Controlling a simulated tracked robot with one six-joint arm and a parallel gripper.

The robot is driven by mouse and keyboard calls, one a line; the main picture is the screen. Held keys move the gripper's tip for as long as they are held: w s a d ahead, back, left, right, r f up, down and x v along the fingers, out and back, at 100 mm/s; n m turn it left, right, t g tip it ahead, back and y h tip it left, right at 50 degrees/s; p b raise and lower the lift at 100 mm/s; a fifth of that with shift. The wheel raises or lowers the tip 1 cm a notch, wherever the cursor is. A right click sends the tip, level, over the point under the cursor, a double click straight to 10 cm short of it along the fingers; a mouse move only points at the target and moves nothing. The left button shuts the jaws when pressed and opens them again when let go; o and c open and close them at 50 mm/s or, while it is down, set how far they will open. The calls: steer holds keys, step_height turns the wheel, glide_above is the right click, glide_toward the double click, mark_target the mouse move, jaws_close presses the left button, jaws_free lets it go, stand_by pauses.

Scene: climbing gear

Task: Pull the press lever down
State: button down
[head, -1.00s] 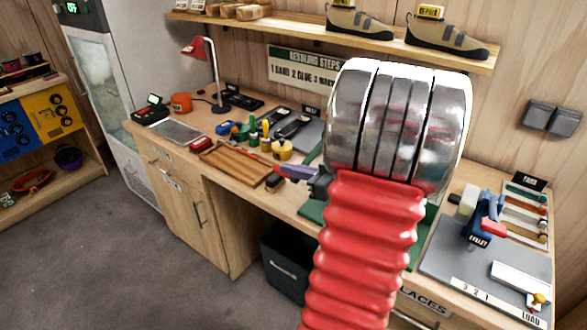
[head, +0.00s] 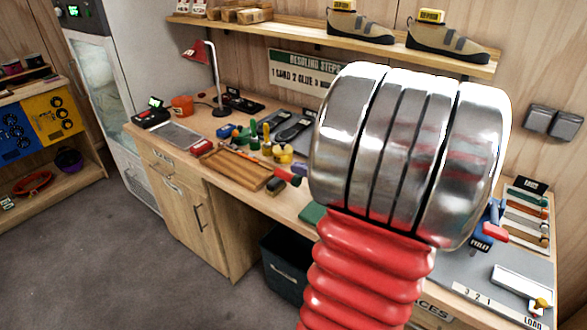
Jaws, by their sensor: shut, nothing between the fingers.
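A small blue press (head: 484,238) stands on the grey mat at the right of the bench. A red lever (head: 495,233) sticks out at its right side. My arm's metal joint covers the press's left part. The fingers are shut and empty, over the bench and well left of the press. The rest of the gripper is hidden behind the arm.
A wooden tray (head: 238,168), glue pots (head: 280,150) and shoe soles (head: 293,128) lie on the bench left of my arm. A shoe shelf (head: 390,48) hangs above. A rack of tools (head: 527,215) and a white tray (head: 520,281) lie by the press.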

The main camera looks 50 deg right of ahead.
steer(key=shift+a+v, duration=0.1)
steer(key=shift+v, duration=1.2)
steer(key=shift+a+v, duration=0.15)
steer(key=shift+v, duration=1.15)
